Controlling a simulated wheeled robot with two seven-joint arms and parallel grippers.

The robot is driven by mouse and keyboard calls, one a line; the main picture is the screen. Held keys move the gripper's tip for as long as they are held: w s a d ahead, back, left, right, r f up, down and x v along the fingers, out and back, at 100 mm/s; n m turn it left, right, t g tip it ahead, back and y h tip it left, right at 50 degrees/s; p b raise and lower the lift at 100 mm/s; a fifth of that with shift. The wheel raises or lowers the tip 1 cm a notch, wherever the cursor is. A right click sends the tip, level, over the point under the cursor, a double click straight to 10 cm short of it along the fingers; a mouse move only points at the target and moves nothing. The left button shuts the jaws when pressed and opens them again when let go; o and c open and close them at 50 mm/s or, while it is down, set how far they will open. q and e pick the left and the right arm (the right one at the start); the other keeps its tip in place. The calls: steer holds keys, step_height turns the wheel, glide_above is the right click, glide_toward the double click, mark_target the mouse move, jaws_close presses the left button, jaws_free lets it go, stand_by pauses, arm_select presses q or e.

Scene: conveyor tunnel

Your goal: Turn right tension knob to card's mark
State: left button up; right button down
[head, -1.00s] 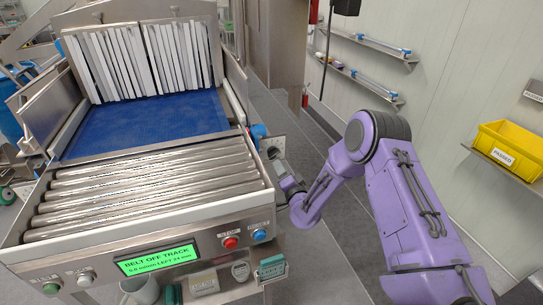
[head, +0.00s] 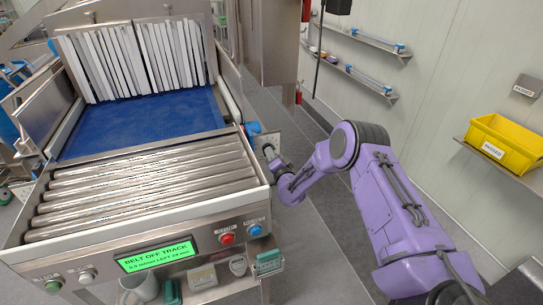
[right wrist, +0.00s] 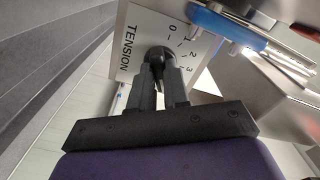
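The right tension knob (right wrist: 158,54) is black and round, on a white plate (right wrist: 133,58) reading TENSION with a scale from 0 to 3. In the head view the plate (head: 268,143) is at the machine's right side, and the knob is too small to make out. My right gripper (right wrist: 160,72) is at the knob, its two dark fingers apart on either side of it. I cannot make out firm contact. The fingers hide part of the knob, and its pointer setting is unclear. My left gripper is not in view.
A blue part (head: 254,129) sits just above the plate. The machine has steel rollers (head: 150,180), a blue belt (head: 150,120) and a green display (head: 157,255) reading BELT OFF TRACK. A yellow bin (head: 502,146) stands on a right shelf. The aisle floor (head: 310,225) is clear.

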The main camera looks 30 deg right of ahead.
steer(key=shift+n, duration=0.4)
steer(key=n+b, duration=0.6)
steer(key=n, duration=0.5)
stand_by(0.5)
steer(key=c, duration=1.1)
jaws_free()
steer(key=b+v, duration=0.2)
steer(key=v, duration=0.8)
steer(key=shift+s+b, duration=0.25)
steer(key=shift+b, duration=0.05)
